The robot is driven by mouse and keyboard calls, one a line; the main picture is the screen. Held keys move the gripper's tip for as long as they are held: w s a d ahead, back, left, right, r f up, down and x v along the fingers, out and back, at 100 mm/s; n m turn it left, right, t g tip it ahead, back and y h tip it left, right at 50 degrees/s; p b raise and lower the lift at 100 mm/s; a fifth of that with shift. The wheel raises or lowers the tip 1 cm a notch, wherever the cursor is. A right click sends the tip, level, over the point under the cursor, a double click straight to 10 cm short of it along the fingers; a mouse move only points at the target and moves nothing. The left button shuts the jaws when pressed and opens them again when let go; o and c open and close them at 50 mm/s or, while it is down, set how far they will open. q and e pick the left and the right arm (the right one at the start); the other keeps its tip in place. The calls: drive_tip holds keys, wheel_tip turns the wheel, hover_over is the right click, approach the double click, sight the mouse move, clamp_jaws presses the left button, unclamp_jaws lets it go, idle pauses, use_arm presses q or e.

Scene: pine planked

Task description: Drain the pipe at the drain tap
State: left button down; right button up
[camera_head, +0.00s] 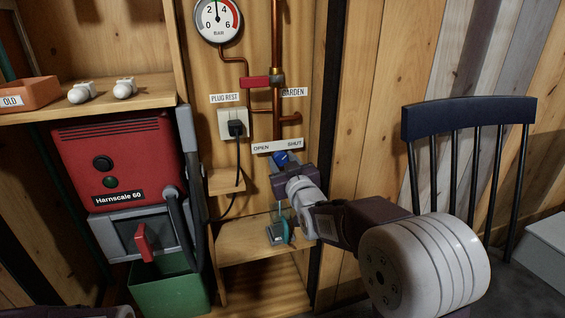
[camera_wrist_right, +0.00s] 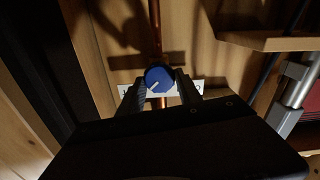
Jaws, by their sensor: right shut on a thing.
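The drain tap's blue knob (camera_head: 281,158) is on the copper pipe, just below a white label (camera_head: 277,146) reading OPEN at left and SHUT at right. My right gripper (camera_head: 284,163) is shut on this knob, which it partly hides in the head view. A round BAR gauge (camera_head: 218,18) hangs above. My left gripper is not in view.
A black plug (camera_head: 236,129) with a hanging cable is in the socket left of the tap. A small clear container (camera_head: 276,232) stands on the shelf below. A red Harnscale 60 machine (camera_head: 120,155) and green bin (camera_head: 170,288) are at left; a dark chair (camera_head: 468,118) is at right.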

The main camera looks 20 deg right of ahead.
drive_tip(key=n, duration=0.5)
drive_tip(key=shift+f+n, duration=0.1)
drive_tip(key=shift+n, duration=0.2)
drive_tip(key=n+b, duration=0.1)
drive_tip(key=n, duration=0.4)
drive_tip(key=shift+a+f, duration=0.1)
drive_tip(key=n, duration=0.5)
drive_tip(key=shift+f+n+b, duration=0.1)
drive_tip(key=shift+n+b, duration=0.2)
drive_tip(key=shift+n, duration=0.1)
drive_tip(key=n, duration=0.4)
drive_tip(key=shift+f+n, duration=0.1)
drive_tip(key=shift+n, duration=0.3)
drive_tip(key=o, duration=1.4)
drive_tip(key=shift+c, duration=0.2)
